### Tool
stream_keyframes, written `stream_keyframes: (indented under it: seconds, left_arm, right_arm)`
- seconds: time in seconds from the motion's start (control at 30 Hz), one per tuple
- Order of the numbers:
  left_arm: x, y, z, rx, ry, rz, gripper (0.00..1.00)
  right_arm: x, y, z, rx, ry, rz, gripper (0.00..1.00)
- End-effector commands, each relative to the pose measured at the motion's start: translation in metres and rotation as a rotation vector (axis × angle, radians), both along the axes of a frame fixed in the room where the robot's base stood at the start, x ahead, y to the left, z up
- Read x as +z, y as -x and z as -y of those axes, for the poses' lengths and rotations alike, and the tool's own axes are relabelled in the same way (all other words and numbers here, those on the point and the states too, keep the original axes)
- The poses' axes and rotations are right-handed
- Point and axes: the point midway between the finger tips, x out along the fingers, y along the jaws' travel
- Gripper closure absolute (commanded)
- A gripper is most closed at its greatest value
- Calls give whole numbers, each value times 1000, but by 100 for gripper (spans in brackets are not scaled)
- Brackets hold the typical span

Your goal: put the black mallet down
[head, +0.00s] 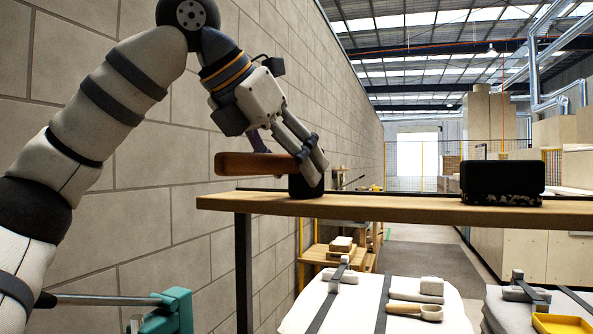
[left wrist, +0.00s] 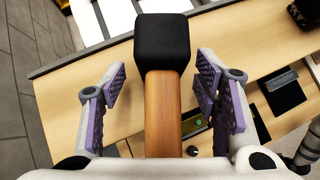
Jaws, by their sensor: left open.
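The black mallet has a black block head (head: 306,187) and a brown wooden handle (head: 248,164). Its head appears to rest on the wooden shelf (head: 400,208), near the left end, and the handle points left above the board. In the left wrist view the black head (left wrist: 162,42) is at the top and the handle (left wrist: 162,115) runs down the middle. My left gripper (head: 312,163) is open around the mallet. Its purple-padded fingers (left wrist: 163,92) stand on both sides of the handle with gaps. My right gripper is not in view.
A block wall (head: 130,205) is behind my left arm.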

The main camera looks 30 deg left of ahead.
Motion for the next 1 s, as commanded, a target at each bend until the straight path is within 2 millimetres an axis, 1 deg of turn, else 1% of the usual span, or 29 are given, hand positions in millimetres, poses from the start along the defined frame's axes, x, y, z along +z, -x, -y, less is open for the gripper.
stream_keyframes:
  seconds: [0.03, 0.1, 0.2, 0.3, 0.5, 1.0]
  left_arm:
    - [21, 16, -1, 0, 2, 22, 44]
    - [37, 32, -4, 0, 1, 26, 44]
    - [55, 51, -7, 0, 1, 24, 44]
    - [65, 62, -10, -1, 0, 17, 44]
    - [72, 71, -12, -1, 0, 6, 44]
    - [73, 71, -12, -1, 0, 8, 44]
  right_arm:
    - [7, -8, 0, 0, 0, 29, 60]
    - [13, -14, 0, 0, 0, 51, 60]
    - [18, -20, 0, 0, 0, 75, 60]
    - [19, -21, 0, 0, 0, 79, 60]
    - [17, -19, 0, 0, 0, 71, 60]
    - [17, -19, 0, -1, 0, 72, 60]
